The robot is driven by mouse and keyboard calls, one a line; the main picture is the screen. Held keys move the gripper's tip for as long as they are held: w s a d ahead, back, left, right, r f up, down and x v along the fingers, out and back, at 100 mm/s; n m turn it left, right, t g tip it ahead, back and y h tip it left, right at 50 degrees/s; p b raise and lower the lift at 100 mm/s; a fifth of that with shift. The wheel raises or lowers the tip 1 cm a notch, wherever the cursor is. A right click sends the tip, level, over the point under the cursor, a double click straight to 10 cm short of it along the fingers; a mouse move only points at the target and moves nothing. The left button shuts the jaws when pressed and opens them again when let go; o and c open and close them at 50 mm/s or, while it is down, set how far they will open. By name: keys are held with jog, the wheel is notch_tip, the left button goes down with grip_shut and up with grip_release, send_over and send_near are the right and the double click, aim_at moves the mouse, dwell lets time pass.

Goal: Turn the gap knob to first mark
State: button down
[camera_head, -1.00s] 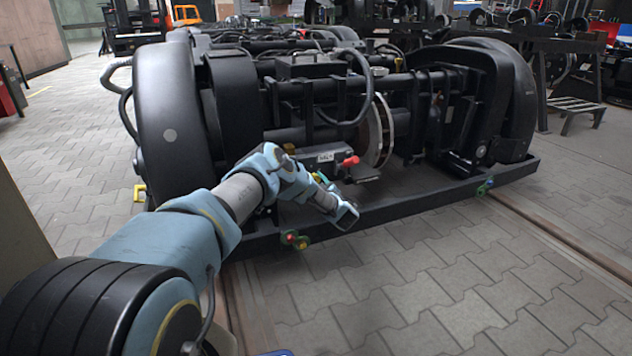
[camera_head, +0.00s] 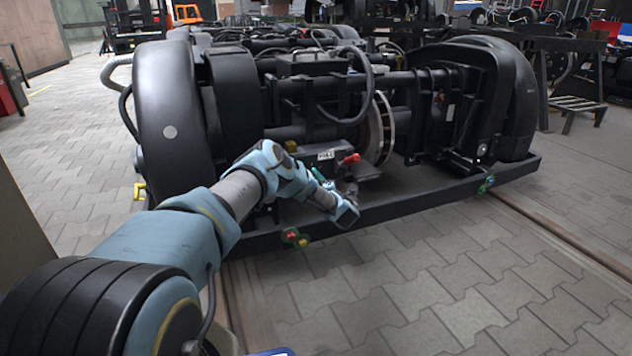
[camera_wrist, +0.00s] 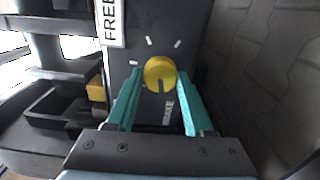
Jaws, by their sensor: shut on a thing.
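A round yellow knob (camera_wrist: 159,72) sits on a dark grey panel (camera_wrist: 150,20) in the wrist view. It has a dark pointer line on its lower side, pointing down in the picture. Several short white marks lie around its upper side: left, upper left and upper right. My gripper (camera_wrist: 160,75) has its two teal fingers on either side of the knob and is shut on it. In the head view my gripper (camera_head: 318,176) is at the front of the grey box (camera_head: 320,160) low on the bogie. The knob is hidden there.
A red handle (camera_head: 349,159) stands beside a white label on the box. The black bogie frame rail (camera_head: 420,203) runs in front. Paved floor (camera_head: 450,270) is clear.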

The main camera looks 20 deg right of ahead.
jog(key=shift+f+n, duration=0.1)
jog(key=shift+n, duration=1.5)
jog(key=shift+d, duration=0.1)
jog(key=shift+c, duration=1.5)
grip_release()
jog(key=s+p, duration=0.1)
jog(key=s, duration=0.2)
jog(key=s+p, duration=0.1)
jog(key=s, duration=0.3)
jog(key=s+d+p, duration=0.1)
jog(key=s, duration=0.2)
jog(key=shift+s+d+p, duration=0.1)
jog(key=shift+s+p, duration=0.2)
jog(key=shift+s, duration=0.1)
